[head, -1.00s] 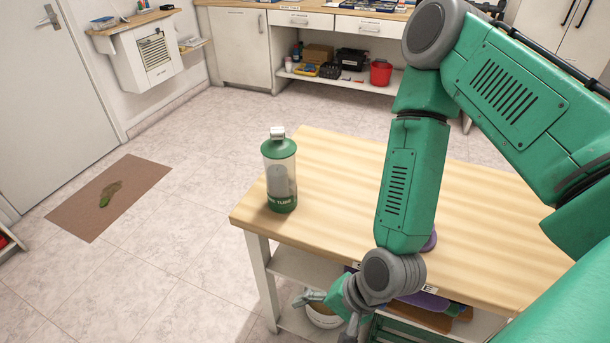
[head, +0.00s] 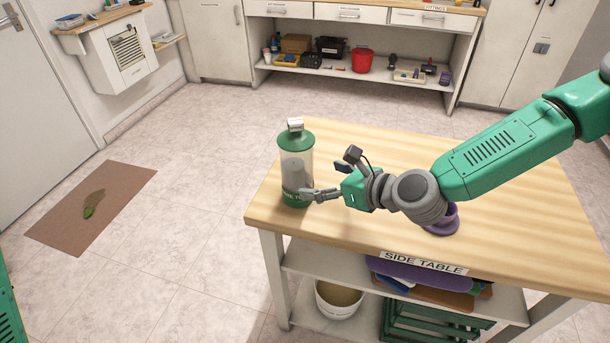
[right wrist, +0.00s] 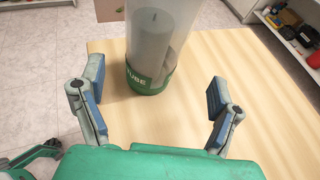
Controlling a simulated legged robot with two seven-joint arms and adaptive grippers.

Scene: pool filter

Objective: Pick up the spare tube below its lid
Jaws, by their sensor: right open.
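The spare tube (head: 295,168) stands upright near the left end of the side table (head: 480,215). It is a clear cylinder with a green lid (head: 295,141), a grey top piece and a green labelled base band. My right gripper (head: 322,182) is open just right of the tube, low beside its body and below the lid. In the right wrist view the tube (right wrist: 158,45) stands ahead between the open fingers (right wrist: 156,88), apart from both; its lid is out of that frame. A green and grey part at the lower left there may be my left gripper; its jaws are unclear.
A purple object (head: 443,220) stands on the table, partly behind my right arm. The table's lower shelf holds a white bucket (head: 340,298) and a green crate (head: 425,325). A brown mat (head: 125,190) lies on the floor at left. The table right of my arm is clear.

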